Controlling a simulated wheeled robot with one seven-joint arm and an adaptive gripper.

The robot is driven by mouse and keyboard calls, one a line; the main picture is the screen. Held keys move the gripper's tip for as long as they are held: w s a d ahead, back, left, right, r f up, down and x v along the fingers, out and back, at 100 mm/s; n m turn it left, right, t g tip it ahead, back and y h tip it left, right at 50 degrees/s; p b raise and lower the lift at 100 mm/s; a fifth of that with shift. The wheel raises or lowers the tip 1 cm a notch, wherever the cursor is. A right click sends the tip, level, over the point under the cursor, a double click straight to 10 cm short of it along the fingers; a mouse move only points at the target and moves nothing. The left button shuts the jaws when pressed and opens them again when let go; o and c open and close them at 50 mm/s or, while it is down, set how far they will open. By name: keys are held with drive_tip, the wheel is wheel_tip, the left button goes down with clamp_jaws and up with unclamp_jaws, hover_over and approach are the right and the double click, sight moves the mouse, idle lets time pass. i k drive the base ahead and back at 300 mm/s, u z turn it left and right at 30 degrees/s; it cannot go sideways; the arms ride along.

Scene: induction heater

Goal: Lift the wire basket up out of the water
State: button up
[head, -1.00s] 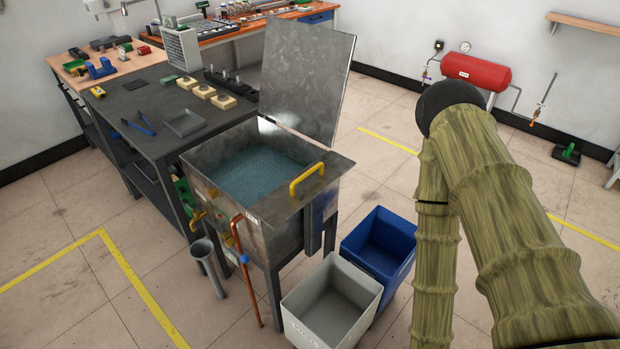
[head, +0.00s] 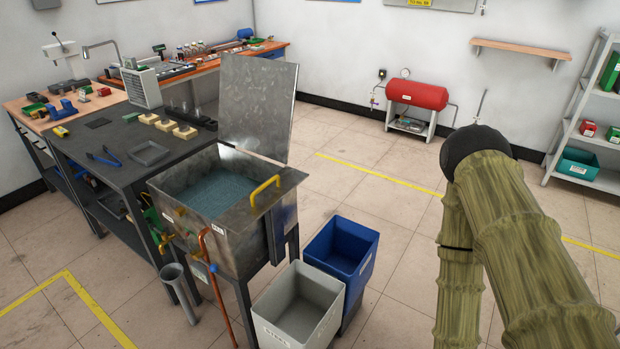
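The metal water tank (head: 248,229) stands left of centre in the head view, its lid (head: 257,105) raised upright at the back. Blue-grey water or mesh (head: 215,193) fills the inside; I cannot tell the wire basket's mesh from the water. A yellow handle (head: 265,190) stands up at the tank's right rim; I cannot tell whether it belongs to the basket. My arm crosses the right side of the view, well apart from the tank. My gripper is not in view.
A grey bin (head: 268,322) and a blue bin (head: 322,272) stand on the floor right of the tank. A grey tube (head: 176,285) and copper pipe (head: 213,265) are at its front. A dark workbench (head: 90,165) adjoins it left. Floor beyond the bins is clear.

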sight(238, 218)
drive_tip(key=z, duration=0.25)
drive_tip(key=i, duration=0.7)
drive_tip(key=u, duration=1.1)
